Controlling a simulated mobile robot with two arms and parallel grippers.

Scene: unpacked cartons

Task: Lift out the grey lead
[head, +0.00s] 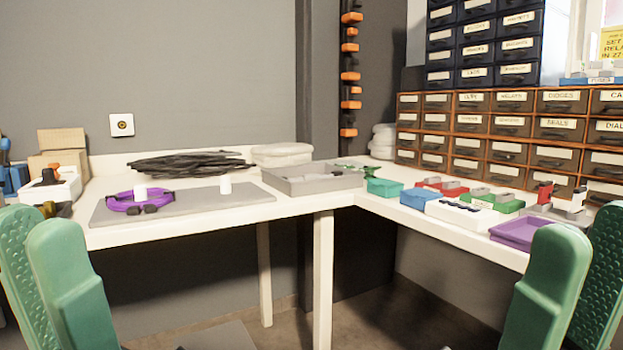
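I cannot make out a grey lead for certain. A dark grey-black bundle of leads (190,164) lies in a loose heap at the back of the left table. A purple coiled lead (128,207) lies on a grey mat (225,204) around a white peg. A shallow grey tray (298,187) stands at the table corner; small things lie inside, too small to tell. My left gripper (37,216) is at the lower left, open, its fingers apart and empty. My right gripper (589,224) is at the lower right, also open and empty. Both are nearer me than the tables, touching nothing.
Small coloured boxes, including a teal one (384,188) and a purple one (518,233), line the right table. Labelled drawers (467,145) stand behind them. A white box (50,188) and cardboard cartons (58,150) are at far left. Table legs (323,280) stand below the corner.

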